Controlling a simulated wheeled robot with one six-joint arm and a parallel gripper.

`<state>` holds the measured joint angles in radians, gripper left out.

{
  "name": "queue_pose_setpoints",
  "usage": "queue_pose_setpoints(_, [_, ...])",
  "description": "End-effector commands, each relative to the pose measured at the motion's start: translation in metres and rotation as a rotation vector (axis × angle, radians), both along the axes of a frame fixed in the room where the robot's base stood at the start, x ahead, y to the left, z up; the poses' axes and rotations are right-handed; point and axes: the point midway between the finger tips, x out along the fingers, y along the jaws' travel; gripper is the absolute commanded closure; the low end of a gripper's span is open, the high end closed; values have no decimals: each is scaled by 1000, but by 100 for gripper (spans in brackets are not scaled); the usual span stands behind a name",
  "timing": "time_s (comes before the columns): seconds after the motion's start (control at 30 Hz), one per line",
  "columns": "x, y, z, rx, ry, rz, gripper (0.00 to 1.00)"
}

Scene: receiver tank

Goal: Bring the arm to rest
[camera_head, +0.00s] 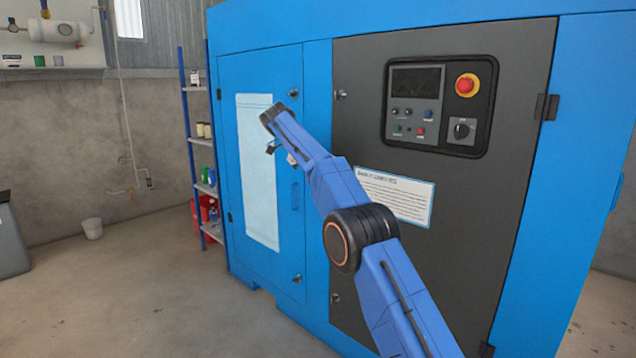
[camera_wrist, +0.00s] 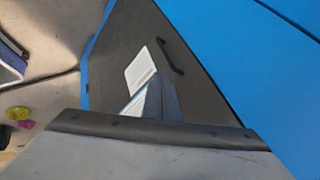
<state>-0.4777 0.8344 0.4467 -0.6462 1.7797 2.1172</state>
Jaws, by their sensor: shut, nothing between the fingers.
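My arm is blue with a black joint and reaches up and forward from the lower right in the head view, in front of the blue cabinet (camera_head: 262,66). My gripper (camera_head: 273,148) shows only in small part there, below the raised end of the arm; the arm hides the rest. In the wrist view my gripper (camera_wrist: 158,80) is shut, its grey fingers together with nothing between them. A dark panel and a white label lie beyond the fingers in that view.
The cabinet's dark door carries a control panel (camera_head: 440,105) with a red button and a white label (camera_head: 395,195). A blue shelf rack (camera_head: 203,150) stands to the left. A white bucket (camera_head: 92,228) is by the wall.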

Motion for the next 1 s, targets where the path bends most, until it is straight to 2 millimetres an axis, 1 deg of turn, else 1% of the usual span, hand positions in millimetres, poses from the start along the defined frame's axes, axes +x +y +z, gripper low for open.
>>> queue_pose_setpoints(0.17, [-13, -25, 23, -4, 44, 76, 100])
queue_pose_setpoints(0.3, [-30, -51, 43, -7, 102, 175, 100])
queue_pose_setpoints(0.47, [-56, -81, 61, -12, 162, 293, 100])
queue_pose_setpoints(0.67, [-94, -118, 78, -16, 229, 437, 100])
queue_pose_setpoints(0.73, [-110, -130, 83, -18, 250, 488, 100])
queue_pose_setpoints(0.87, [-140, -152, 88, -21, 287, 580, 100])
queue_pose_setpoints(1.0, [-176, -175, 91, -24, 321, 678, 100])
